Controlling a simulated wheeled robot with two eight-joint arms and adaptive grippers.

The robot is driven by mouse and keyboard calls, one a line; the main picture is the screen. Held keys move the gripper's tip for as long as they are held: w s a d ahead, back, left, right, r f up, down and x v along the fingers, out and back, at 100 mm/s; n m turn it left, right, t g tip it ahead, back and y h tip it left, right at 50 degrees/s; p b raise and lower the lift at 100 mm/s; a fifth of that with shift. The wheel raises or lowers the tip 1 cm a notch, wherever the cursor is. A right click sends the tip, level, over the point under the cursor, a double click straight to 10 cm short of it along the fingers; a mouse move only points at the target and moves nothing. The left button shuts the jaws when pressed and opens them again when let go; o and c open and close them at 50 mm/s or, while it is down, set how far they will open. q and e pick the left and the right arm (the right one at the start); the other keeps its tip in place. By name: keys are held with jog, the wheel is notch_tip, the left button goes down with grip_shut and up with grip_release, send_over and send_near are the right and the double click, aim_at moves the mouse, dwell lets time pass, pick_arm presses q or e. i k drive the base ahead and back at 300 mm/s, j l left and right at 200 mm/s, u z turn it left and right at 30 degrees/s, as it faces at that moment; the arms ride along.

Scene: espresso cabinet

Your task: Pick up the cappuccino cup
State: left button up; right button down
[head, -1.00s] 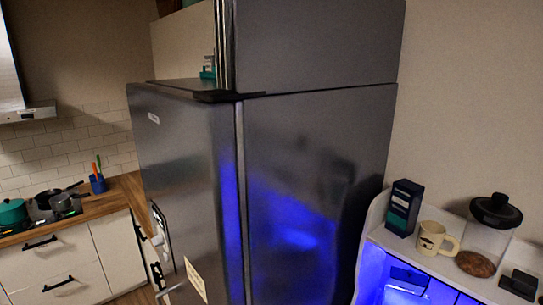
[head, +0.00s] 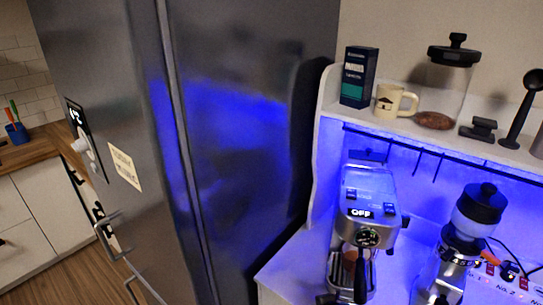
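A cream mug (head: 394,101) with a dark print on its side and a handle on its right stands upright on the white top shelf (head: 333,104) of the cabinet. It is the only cup I can make out clearly, and I cannot tell whether it is the cappuccino cup. Neither of my grippers is in view.
A dark box (head: 358,77) stands left of the mug; a black-lidded glass jar (head: 452,78) and a black tamper (head: 479,129) stand right. Below are an espresso machine (head: 369,196) showing "OFF", a grinder (head: 473,214) and a power strip (head: 510,284). A fridge (head: 230,120) stands left.

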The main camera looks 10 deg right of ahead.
aim_at(348, 253)
jog(key=j+z, duration=0.15)
jog(key=z, duration=0.3)
jog(key=j+z, duration=0.15)
jog(key=z, duration=0.25)
jog(key=k+j+z, duration=0.1)
jog(key=z, duration=0.35)
jog(key=j+z, duration=0.15)
jog(key=z, duration=0.25)
jog(key=k+j+z, duration=0.1)
jog(key=z, duration=0.35)
jog(key=k+j, duration=0.25)
jog(key=k, duration=0.15)
jog(key=k+j, duration=0.3)
jog(key=i, duration=0.35)
jog(key=i+l, duration=0.3)
jog(key=l, duration=0.15)
